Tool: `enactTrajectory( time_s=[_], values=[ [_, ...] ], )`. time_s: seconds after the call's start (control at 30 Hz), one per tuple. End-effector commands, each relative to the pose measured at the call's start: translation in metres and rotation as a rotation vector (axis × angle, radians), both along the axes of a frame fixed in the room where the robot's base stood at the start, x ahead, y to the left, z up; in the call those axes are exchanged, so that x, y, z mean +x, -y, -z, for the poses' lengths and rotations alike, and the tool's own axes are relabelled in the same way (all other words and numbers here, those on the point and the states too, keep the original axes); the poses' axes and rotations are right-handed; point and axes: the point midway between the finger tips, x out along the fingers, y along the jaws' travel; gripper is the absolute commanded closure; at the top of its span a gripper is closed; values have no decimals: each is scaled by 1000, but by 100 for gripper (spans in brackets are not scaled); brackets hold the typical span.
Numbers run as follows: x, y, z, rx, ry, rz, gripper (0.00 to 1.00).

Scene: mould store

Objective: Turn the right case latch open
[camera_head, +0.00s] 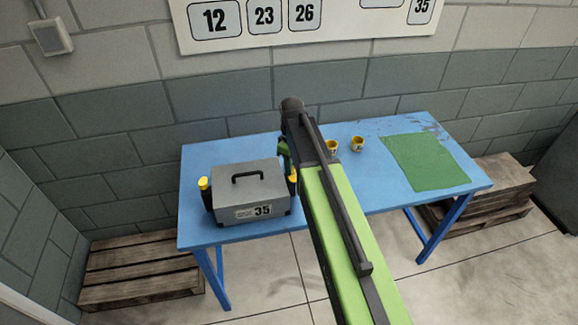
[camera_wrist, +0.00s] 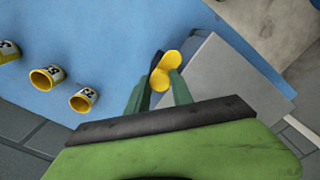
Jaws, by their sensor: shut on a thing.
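The grey case (camera_head: 250,194) with a black top handle and a "35" label stands on the left part of the blue table. Its right latch, with a yellow handle, shows at the case's right side in the head view (camera_head: 293,178), partly hidden by my arm. In the wrist view the yellow right latch (camera_wrist: 171,59) sits between my fingers beside the grey case (camera_wrist: 225,75). My gripper (camera_wrist: 160,84) is shut on this latch. The left latch (camera_head: 204,184), also yellow-topped, stands upright on the case's left side.
Several yellow cups stand right of the case on the blue table (camera_head: 385,196), one beside my arm (camera_head: 332,146) and one farther right (camera_head: 357,143). A green mat (camera_head: 430,160) lies at the right end. Wooden pallets lie on the floor at left (camera_head: 140,270) and right (camera_head: 490,200).

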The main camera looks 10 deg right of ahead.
Motion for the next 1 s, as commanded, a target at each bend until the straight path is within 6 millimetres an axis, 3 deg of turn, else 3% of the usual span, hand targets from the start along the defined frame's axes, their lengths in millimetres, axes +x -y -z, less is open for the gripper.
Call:
enactTrajectory(
  time_s=[0.33,0.37,0.5,0.83,1.0],
  values=[
    [2,-3,0,7,7,-4,100],
    [2,-3,0,7,7,-4,69],
    [2,-3,0,5,5,-2,51],
    [1,-1,-2,2,2,-1,51],
    [0,-1,-17,2,2,-1,51]
  ],
)
